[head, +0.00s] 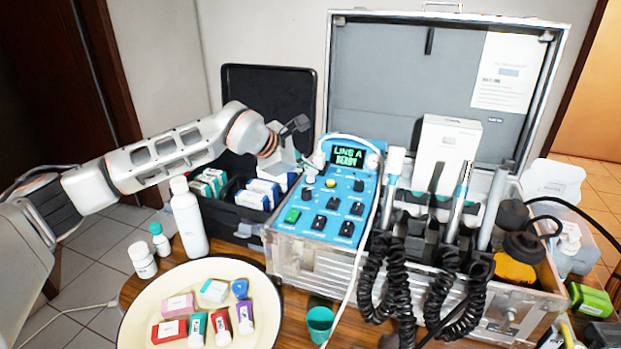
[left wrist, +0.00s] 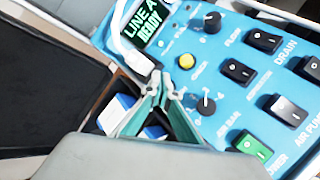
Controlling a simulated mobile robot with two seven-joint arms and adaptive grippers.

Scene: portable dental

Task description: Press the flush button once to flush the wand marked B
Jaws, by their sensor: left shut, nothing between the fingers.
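The blue control panel (head: 318,228) is set in the open metal case. Its screen (head: 347,156) reads "LINE A READY", and the screen also shows in the left wrist view (left wrist: 143,22). A yellow round button (left wrist: 186,61) sits below the screen, with dark knobs near it. It also shows in the head view (head: 330,182). A label like "FLUSH" is near the upper knob (left wrist: 212,22). My left gripper (left wrist: 161,82) is shut and empty, its tips just left of the yellow button. Wands (head: 461,187) stand in the case; a B mark is not readable.
A green switch (head: 292,216) and several black rocker switches surround the panel's lower part. A white cable crosses the panel's edge. Coiled black hoses (head: 395,270) hang in front. A white bottle (head: 187,215) and round tray (head: 140,325) stand at left.

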